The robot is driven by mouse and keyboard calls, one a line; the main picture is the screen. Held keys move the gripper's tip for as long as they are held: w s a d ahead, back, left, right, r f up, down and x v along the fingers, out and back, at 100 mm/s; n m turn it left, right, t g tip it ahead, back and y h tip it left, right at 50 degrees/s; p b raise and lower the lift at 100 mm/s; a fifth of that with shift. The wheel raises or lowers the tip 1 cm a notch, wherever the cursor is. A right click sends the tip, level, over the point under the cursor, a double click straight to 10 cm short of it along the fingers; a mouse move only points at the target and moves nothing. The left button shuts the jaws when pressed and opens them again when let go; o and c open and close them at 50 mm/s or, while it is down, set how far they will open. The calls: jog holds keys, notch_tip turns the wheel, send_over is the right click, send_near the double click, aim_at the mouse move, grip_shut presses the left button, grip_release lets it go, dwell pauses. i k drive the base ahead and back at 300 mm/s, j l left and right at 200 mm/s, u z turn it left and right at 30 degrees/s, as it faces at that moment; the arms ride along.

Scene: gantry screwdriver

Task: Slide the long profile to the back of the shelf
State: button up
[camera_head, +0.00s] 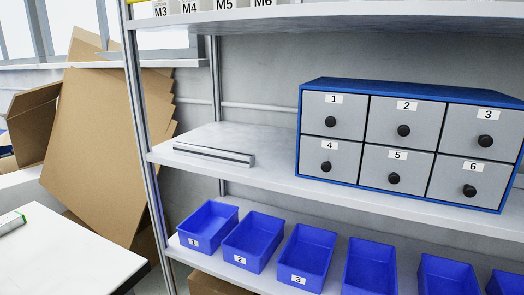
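The long profile (214,154) is a grey metal bar with a dark groove along its side. It lies flat on the middle shelf (250,175), close to the shelf's front edge and left of the blue drawer cabinet. Bare shelf surface shows behind it. My gripper is not in view.
The blue cabinet (300,132) with grey numbered drawers stands right of the profile, with a gap between them. Numbered blue bins (253,242) line the shelf below. A metal upright (143,125) stands at the shelf's left end. A white table (75,255) is at lower left, cardboard (105,135) behind it.

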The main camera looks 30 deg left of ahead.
aim_at(245, 159)
jog(key=j+u, duration=0.15)
jog(key=u, duration=1.45)
